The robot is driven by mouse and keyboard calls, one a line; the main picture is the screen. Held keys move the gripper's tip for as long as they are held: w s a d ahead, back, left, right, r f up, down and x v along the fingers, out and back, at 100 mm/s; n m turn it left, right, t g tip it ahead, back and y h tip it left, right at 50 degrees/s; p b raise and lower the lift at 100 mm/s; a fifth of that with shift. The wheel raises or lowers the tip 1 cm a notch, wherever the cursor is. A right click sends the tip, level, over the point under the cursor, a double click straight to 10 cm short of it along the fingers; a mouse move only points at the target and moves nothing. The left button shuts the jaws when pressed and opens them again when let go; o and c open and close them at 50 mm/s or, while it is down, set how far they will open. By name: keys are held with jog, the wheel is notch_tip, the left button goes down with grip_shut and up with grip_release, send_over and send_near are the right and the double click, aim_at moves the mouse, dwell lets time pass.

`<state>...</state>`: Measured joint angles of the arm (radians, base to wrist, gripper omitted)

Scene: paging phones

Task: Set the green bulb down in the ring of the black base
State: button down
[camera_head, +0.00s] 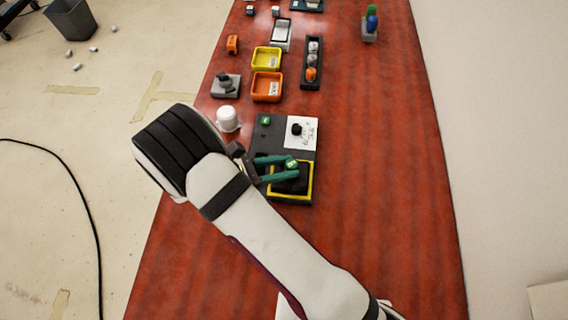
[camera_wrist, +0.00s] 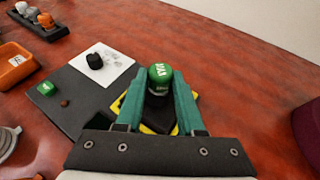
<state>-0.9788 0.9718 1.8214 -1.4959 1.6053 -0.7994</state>
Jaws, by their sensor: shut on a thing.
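My gripper (camera_head: 284,168) has teal fingers and is shut on the green bulb (camera_wrist: 160,74), which has white lettering on its cap. The bulb also shows in the head view (camera_head: 291,162), small between the fingertips. It is above the black base (camera_head: 291,194), a dark square with a yellow border on the near end of a dark grey panel (camera_head: 273,139). In the wrist view the yellow border (camera_wrist: 118,104) shows behind the fingers. The fingers and bulb hide much of the base's middle, so I cannot make out its ring or whether the bulb touches it.
On the panel are a white card (camera_head: 309,130) with a black knob (camera_head: 297,129) and a small green square (camera_head: 265,120). A white cylinder (camera_head: 228,119) stands left of it. Orange (camera_head: 266,98) and yellow (camera_head: 266,66) trays lie beyond.

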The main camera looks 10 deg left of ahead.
jog(key=shift+f, duration=0.2)
dwell(0.3)
jog(key=shift+c, duration=2.2)
grip_release()
jog(key=shift+o, duration=0.3)
jog(key=shift+o, duration=1.3)
jog(key=shift+r, duration=2.9)
